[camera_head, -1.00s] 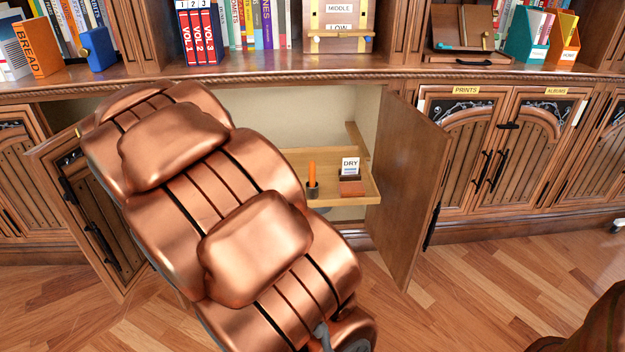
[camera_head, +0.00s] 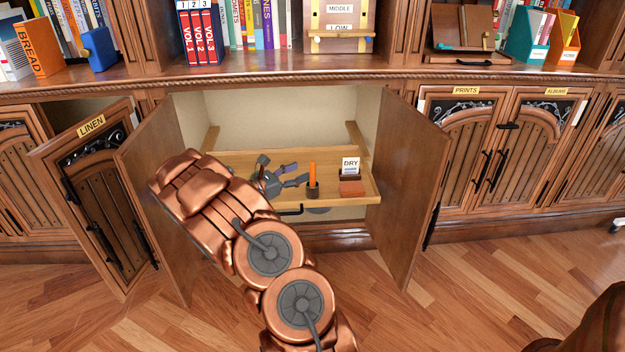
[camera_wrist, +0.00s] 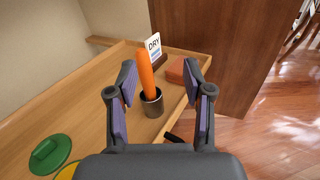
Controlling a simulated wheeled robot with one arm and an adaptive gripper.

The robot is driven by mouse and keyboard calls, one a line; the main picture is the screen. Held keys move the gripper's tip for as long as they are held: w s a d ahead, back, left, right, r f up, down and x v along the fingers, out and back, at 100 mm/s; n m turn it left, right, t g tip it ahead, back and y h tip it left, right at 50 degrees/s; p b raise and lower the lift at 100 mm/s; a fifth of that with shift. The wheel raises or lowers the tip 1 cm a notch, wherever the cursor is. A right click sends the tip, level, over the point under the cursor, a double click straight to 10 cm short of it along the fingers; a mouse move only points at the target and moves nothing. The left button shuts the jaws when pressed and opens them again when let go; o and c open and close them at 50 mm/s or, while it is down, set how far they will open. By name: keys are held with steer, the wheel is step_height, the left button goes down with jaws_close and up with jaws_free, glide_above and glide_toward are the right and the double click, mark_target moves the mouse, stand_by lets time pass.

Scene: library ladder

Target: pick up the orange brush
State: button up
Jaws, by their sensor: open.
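The orange brush (camera_head: 312,172) stands upright in a small dark cup (camera_head: 312,191) on the pulled-out wooden tray (camera_head: 345,200) inside the open cabinet. In the wrist view the brush (camera_wrist: 146,72) and its cup (camera_wrist: 153,103) appear ahead, between the fingers. Only the brush's orange upper part shows; its lower end is hidden in the cup. My gripper (camera_head: 299,175) is open and empty, just left of the brush in the head view. In the wrist view my gripper (camera_wrist: 164,88) has its two fingers spread apart, with the brush nearer the left finger.
A DRY card (camera_head: 350,165) and a reddish-brown block (camera_head: 352,188) sit right of the brush. A green lidlike object (camera_wrist: 50,154) lies on the tray at left in the wrist view. Open doors (camera_head: 405,180) flank the tray; the right one is close to it.

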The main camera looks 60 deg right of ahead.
mark_target(312, 164)
steer(key=shift+n+t+h, duration=0.3)
steer(key=shift+n+t, duration=0.1)
steer(key=shift+n, duration=0.3)
steer(key=shift+d+f+b, duration=0.3)
steer(key=shift+d+b, duration=0.1)
steer(key=shift+d, duration=1.05)
steer(key=shift+d+f+b, duration=0.25)
steer(key=shift+d+b, duration=0.15)
steer(key=shift+d, duration=1.1)
steer(key=shift+d+f+b, duration=0.3)
steer(key=shift+d+b, duration=0.1)
steer(key=shift+d, duration=1.05)
jaws_close()
